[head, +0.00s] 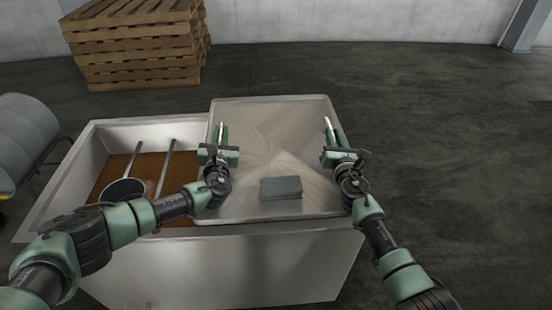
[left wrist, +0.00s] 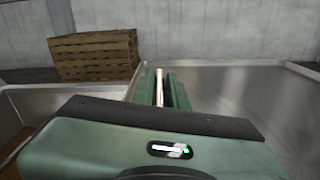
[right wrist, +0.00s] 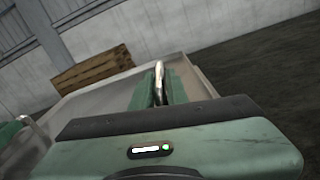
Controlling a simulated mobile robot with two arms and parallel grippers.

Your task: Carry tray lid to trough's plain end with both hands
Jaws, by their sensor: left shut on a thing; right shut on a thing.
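The tray lid (head: 270,112) is a wide, shallow metal sheet with a raised rim, over the right part of the metal trough (head: 290,262). I cannot tell whether it touches the trough's rim. My left gripper (head: 220,134) is shut on the lid's left edge, and my right gripper (head: 329,132) is shut on its right edge. The lid also shows in the left wrist view (left wrist: 270,90) and the right wrist view (right wrist: 105,95). The trough's left part is uncovered and holds brown liquid (head: 150,165). Its right end is hidden under the lid.
A dark grey block (head: 281,188) lies on the lid near its front edge. A round dark-topped thing (head: 122,190) and metal rods (head: 166,165) stand in the brown liquid. A grey drum (head: 22,140) is at far left, stacked pallets (head: 135,45) behind. The floor right is clear.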

